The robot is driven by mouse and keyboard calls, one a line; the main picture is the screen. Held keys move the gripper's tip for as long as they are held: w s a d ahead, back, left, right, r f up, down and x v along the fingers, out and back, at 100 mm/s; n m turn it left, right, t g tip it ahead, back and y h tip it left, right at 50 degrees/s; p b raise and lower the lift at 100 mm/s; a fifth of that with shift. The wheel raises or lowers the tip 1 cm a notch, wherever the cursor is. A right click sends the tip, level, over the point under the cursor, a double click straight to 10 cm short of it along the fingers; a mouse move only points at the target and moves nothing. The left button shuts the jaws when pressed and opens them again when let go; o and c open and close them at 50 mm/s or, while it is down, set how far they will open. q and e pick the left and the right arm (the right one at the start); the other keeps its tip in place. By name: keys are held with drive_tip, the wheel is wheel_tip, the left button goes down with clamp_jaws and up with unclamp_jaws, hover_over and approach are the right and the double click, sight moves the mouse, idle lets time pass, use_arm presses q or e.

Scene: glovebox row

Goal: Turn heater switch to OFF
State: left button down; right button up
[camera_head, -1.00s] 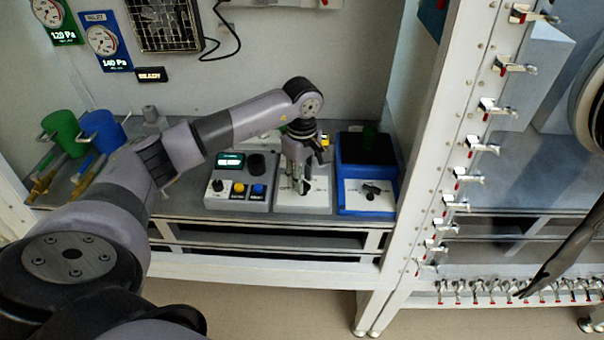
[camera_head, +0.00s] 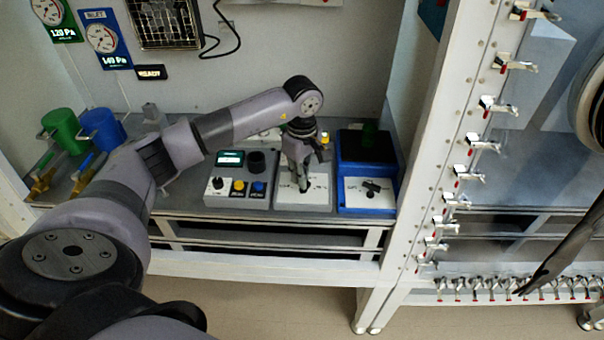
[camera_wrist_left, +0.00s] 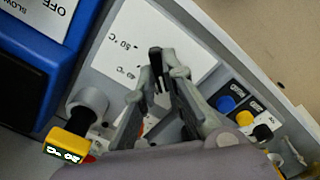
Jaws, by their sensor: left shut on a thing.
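The heater unit (camera_head: 318,206) is a light grey box with a white top plate, standing in the middle of the row on the bench. In the left wrist view its plate (camera_wrist_left: 190,35) shows "50 °C" and a partly covered second mark. My left gripper (camera_head: 304,188) reaches down onto this plate from above. In the left wrist view its fingers (camera_wrist_left: 165,72) are shut on the small dark switch handle (camera_wrist_left: 156,58). The fingers hide most of the switch, so its exact setting is hard to read. My right gripper is not clearly in view.
A blue unit (camera_head: 348,209) with a black knob stands close on the right. A grey box (camera_head: 236,202) with yellow and blue buttons stands close on the left. Green (camera_head: 64,130) and blue mugs stand at the back left. A clamp-lined white frame (camera_head: 430,200) rises at right.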

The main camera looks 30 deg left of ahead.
use_arm(q)
drive_tip(key=shift+f+n+b, duration=0.2)
drive_tip(key=shift+n+b, duration=0.9)
drive_tip(key=shift+b, duration=0.05)
drive_tip(key=n, duration=0.1)
drive_tip(key=n+b, duration=0.1)
drive_tip(key=shift+s+r+n, duration=0.1)
drive_tip(key=shift+r+n, duration=0.1)
drive_tip(key=shift+n, duration=0.2)
drive_tip(key=c, duration=1.7)
unclamp_jaws()
drive_tip(key=shift+r, duration=0.15)
wheel_tip(320, 180, up, 12)
drive_tip(key=shift+f, duration=0.1)
